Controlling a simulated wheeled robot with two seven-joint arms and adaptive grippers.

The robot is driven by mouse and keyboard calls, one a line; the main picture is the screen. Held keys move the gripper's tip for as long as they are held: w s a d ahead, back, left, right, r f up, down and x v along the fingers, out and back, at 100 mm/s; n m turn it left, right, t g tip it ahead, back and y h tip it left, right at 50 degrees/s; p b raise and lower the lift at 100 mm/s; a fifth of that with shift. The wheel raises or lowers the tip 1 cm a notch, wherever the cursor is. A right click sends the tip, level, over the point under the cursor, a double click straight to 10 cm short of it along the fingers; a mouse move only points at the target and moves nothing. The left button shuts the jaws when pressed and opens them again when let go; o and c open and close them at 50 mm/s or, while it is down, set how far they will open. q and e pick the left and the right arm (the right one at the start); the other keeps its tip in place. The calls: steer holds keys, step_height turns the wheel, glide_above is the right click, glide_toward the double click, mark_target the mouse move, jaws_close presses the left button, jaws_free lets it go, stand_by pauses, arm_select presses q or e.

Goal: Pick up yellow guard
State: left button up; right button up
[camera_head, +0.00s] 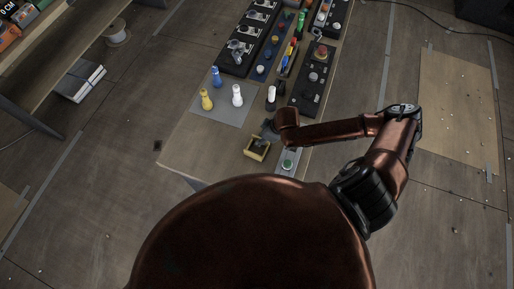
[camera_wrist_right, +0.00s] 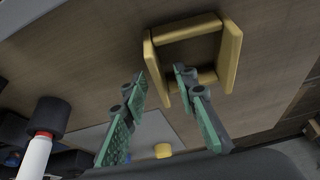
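The yellow guard is a small, square, open frame (camera_head: 255,156) lying on the table near its front edge. In the right wrist view the guard (camera_wrist_right: 186,28) shows at the top, with bare table inside it. My right gripper (camera_head: 268,129) is just behind the guard in the head view and partly hidden by its own wrist. In the wrist view its green-padded fingers (camera_wrist_right: 161,77) are apart with nothing held between them. Their tips are close to the guard's near side; I cannot tell whether they touch it. My left gripper is not in view.
Yellow (camera_head: 206,100), blue (camera_head: 217,77) and white (camera_head: 237,95) pegs stand on a grey mat (camera_head: 228,113). A black-and-white peg (camera_head: 271,95) stands right of it. A green-button box (camera_head: 288,163) is right of the guard. Switch panels fill the back. Bare table lies left of the guard.

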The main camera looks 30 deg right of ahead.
steer(key=shift+c, duration=0.3)
jaws_close()
steer(key=shift+r, duration=0.15)
steer(key=shift+r, duration=0.5)
steer(key=s+d+r+p, duration=0.2)
steer(key=s+d+r, duration=0.6)
steer(key=s+r, duration=0.3)
steer(key=shift+d+r, duration=0.25)
steer(key=shift+r, duration=0.15)
